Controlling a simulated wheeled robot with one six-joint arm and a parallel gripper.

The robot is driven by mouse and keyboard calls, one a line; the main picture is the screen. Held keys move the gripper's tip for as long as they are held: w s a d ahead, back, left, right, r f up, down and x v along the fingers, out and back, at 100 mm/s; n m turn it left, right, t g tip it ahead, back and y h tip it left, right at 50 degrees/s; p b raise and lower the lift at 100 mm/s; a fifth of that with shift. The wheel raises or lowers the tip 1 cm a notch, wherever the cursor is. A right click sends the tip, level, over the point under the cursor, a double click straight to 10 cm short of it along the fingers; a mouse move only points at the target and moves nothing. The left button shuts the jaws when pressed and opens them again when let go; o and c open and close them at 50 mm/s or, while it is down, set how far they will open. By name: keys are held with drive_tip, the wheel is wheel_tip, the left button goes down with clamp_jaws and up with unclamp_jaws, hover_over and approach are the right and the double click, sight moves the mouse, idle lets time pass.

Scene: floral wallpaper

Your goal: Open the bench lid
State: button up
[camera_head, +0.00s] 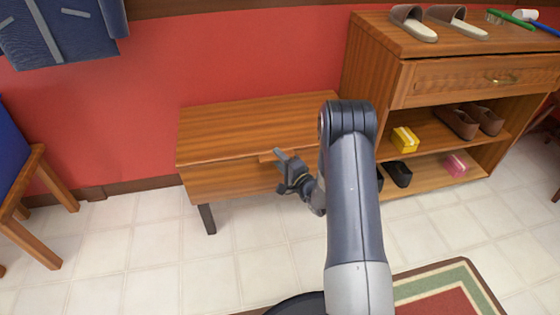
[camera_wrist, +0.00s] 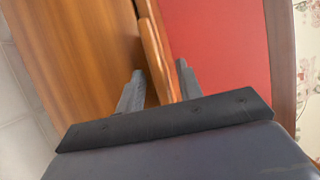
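The wooden bench (camera_head: 240,125) stands against the red wall, and its lid looks flat and closed. A small wooden lip (camera_head: 267,157) juts from the lid's front edge; it also shows in the wrist view (camera_wrist: 152,50). My gripper (camera_head: 281,160) is at this lip, in front of the bench. In the wrist view my gripper (camera_wrist: 160,84) has one finger on each side of the lip. The fingers are apart, with a dark gap between the left finger and the lip. My arm hides the right part of the bench.
A wooden shelf unit (camera_head: 405,75) with a drawer, shoes and small boxes stands right of the bench. A wooden chair (camera_head: 40,195) is at the left. A blue garment (camera_head: 60,40) hangs on the wall above. A rug (camera_head: 450,285) lies at the lower right. Tiled floor before the bench is clear.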

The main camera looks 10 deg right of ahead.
drive_tip(key=shift+c, duration=0.2)
clamp_jaws()
idle(0.4)
